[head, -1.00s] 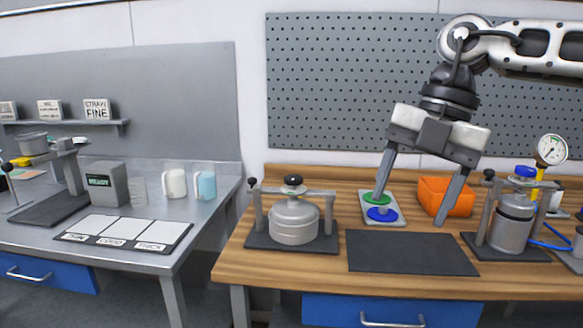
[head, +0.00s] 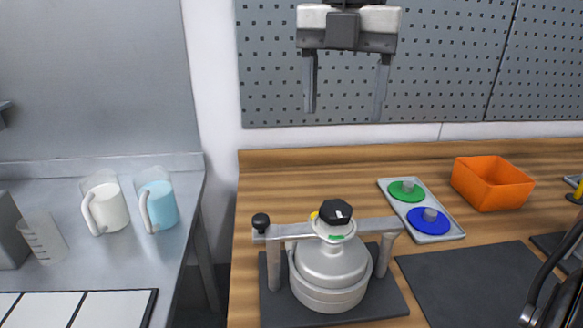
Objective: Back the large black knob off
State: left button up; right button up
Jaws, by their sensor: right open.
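The large black knob (head: 335,211) sits on top of a clamp bar (head: 375,226) that spans a round grey metal drum (head: 331,275). A smaller black ball knob (head: 261,222) stands at the left end of the bar. The drum rests on a dark base plate (head: 386,305) on the wooden bench. My right gripper (head: 345,100) hangs above and behind the knob, fingers pointing down, wide apart and empty. It does not touch the knob. My left gripper is not in view.
A tray (head: 451,228) with a green disc (head: 407,190) and a blue disc (head: 429,220) lies right of the drum. A dark mat (head: 470,285) is bare. Jugs stand on the left metal table (head: 187,200).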

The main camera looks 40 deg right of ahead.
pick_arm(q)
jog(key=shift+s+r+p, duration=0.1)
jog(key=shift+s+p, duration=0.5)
pick_arm(e)
send_near(337, 206)
notch_tip(337, 206, down, 8)
jog(key=shift+s+f, duration=0.1)
jog(key=shift+f, duration=0.15)
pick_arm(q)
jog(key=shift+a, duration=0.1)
pick_arm(e)
jog(key=c, duration=1)
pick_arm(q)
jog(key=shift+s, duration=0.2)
